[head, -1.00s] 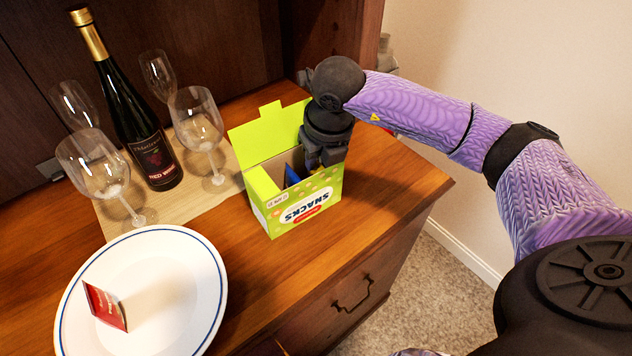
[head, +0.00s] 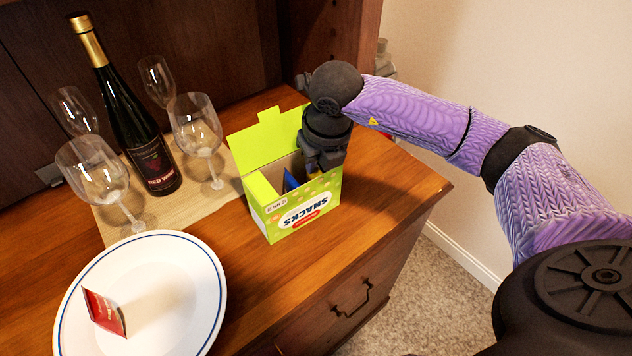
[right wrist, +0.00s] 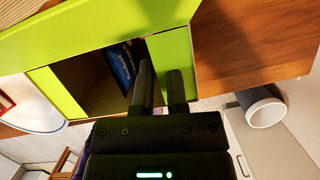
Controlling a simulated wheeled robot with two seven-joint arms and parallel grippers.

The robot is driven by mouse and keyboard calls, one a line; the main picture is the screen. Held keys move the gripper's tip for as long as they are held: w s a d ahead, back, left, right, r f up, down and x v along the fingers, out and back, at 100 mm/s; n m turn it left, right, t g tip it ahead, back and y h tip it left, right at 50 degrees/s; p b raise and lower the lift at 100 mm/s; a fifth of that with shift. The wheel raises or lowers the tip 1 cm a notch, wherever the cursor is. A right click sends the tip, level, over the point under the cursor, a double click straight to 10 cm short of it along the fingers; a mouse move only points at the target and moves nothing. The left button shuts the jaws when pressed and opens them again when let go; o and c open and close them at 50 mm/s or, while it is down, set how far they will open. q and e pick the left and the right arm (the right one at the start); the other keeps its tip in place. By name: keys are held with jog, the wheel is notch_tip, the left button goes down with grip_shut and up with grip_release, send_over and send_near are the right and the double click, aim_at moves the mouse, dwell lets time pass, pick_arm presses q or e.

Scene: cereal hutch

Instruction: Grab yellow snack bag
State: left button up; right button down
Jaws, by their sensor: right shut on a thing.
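The green snack box (head: 300,212) stands open on the wooden cabinet top, with its lid flap raised at the back. My right gripper (head: 313,170) points down into the right part of the box, fingers close together. A small patch of the yellow snack bag (head: 315,175) shows at the fingertips, and the rest is hidden by the gripper and box wall. A blue packet (head: 290,181) stands inside to the left of the fingers. In the right wrist view, the fingers (right wrist: 158,80) reach into the box, beside the blue packet (right wrist: 121,66). My left gripper is out of view.
A white plate (head: 180,265) with a red packet (head: 104,312) on it lies at the front left. A wine bottle (head: 145,150) and several glasses stand on a mat left of the box. The cabinet top to the right of the box is clear.

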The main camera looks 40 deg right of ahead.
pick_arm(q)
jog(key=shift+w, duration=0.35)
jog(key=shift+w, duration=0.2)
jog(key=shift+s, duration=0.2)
